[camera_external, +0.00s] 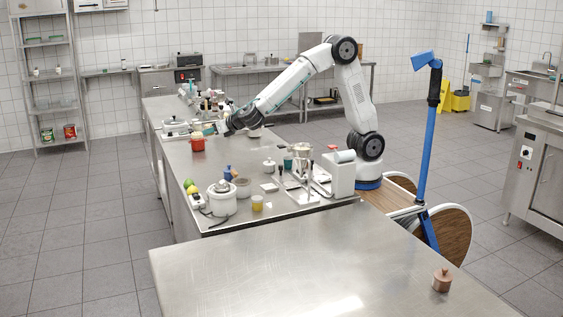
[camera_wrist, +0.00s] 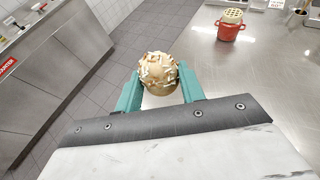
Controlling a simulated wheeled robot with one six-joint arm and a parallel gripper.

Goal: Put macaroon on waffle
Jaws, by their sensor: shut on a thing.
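My gripper (camera_wrist: 160,82) has teal fingers and is shut on a round tan thing with white and brown sprinkles, which I take for the macaroon (camera_wrist: 159,70). In the wrist view it hangs over the edge between the steel counter and the tiled floor. A round, pale tan, dotted thing, which I take for the waffle (camera_wrist: 233,15), sits on top of a red pot (camera_wrist: 229,32). The pot stands apart from my gripper at the upper right. In the external view my gripper (camera_external: 218,128) is above the counter's left side, near the red pot (camera_external: 198,144).
The steel counter (camera_external: 190,166) holds several items at its back, including bottles and a glass-lidded pan (camera_external: 174,129). A white cooker (camera_external: 222,198), small bowls and a scale crowd its front. The front table (camera_external: 270,265) is mostly clear.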

